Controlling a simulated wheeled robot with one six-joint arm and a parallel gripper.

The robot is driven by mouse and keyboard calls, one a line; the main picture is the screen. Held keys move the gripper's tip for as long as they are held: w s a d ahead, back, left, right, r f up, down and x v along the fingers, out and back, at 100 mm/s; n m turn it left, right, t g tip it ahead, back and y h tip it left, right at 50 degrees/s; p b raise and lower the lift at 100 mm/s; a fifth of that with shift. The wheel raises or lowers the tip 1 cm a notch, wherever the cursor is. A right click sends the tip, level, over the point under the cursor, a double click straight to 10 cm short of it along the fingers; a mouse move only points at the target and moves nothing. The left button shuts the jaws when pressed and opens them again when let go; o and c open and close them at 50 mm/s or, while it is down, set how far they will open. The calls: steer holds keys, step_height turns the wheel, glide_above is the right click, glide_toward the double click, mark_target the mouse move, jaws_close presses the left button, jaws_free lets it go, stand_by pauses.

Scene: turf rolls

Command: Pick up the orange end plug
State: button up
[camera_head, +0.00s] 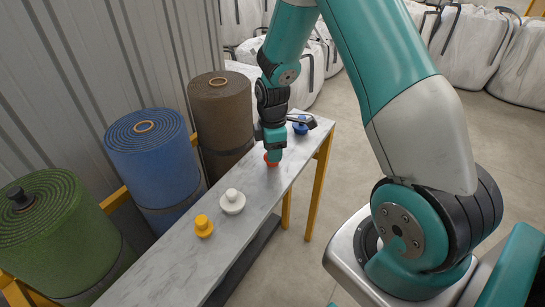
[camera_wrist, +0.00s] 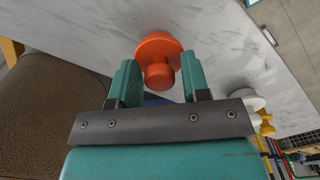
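The orange end plug (camera_head: 267,159) sits on the grey bench top, partly hidden by my gripper (camera_head: 273,150) in the head view. In the wrist view the orange plug (camera_wrist: 158,48) shows a wide disc with a narrower knob. My gripper (camera_wrist: 160,78) is open, with one teal finger on each side of the knob. The knob lies between the fingertips; the disc is beyond them. I see a gap on both sides, so the fingers do not appear to touch the plug.
A white plug (camera_head: 232,202) and a yellow plug (camera_head: 203,227) stand nearer on the bench (camera_head: 165,262). A blue plug (camera_head: 300,127) is at the far end beside a dark object. Green (camera_head: 65,235), blue (camera_head: 155,160) and brown (camera_head: 222,115) turf rolls stand along the left side.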

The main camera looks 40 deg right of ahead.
steer(key=c, duration=0.7)
steer(key=shift+o, duration=0.2)
